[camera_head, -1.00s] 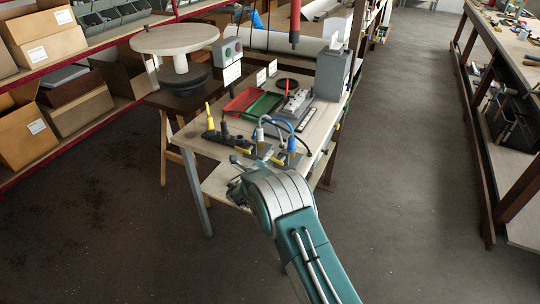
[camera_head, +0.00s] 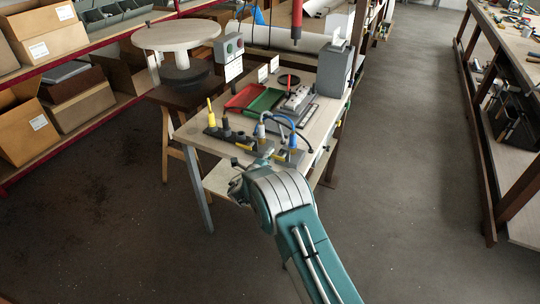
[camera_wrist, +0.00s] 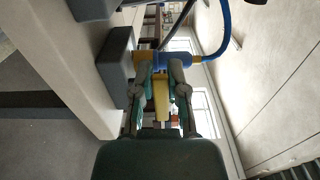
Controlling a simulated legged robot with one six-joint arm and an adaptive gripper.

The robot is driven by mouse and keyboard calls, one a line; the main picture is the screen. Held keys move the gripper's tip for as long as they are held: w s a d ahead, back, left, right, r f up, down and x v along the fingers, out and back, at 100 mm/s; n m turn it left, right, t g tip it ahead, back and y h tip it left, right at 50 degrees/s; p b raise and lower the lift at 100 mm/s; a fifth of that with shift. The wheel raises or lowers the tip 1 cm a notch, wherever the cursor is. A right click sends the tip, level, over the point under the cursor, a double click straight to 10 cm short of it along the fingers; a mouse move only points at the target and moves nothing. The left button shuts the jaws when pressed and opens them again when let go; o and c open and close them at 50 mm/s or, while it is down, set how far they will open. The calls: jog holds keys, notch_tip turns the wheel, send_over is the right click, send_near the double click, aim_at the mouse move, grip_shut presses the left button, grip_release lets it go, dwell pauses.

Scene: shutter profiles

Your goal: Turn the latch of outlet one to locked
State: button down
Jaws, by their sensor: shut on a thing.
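In the wrist view, a yellow latch (camera_wrist: 161,108) sits between the two fingers of my gripper (camera_wrist: 161,82), which is shut on it. The latch belongs to a grey outlet block (camera_wrist: 117,66) beside the fingers. A blue hose (camera_wrist: 224,28) curves away from a blue and yellow connector (camera_wrist: 196,59) there. In the head view, two grey outlets with yellow parts stand at the table's front edge, one with a grey-topped plug (camera_head: 262,143) and one with a blue plug (camera_head: 292,143). My arm hides most of my gripper there. I cannot tell which outlet is numbered one.
On the work table (camera_head: 196,134) are a yellow cone-tipped part (camera_head: 210,113) in a dark row, a red tray (camera_head: 243,98), a green tray (camera_head: 265,102) and a grey box (camera_head: 333,70). A round-topped stand (camera_head: 175,36) is at left. The floor to the right is clear.

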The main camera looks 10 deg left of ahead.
jog(key=c, duration=0.6)
grip_release()
jog(key=shift+s+a+f, duration=0.1)
jog(key=shift+a+f, duration=0.1)
jog(key=shift+f, duration=0.05)
jog(key=shift+c, duration=0.2)
jog(key=shift+a, duration=0.1)
jog(key=shift+r, duration=0.1)
jog(key=v, duration=1.2)
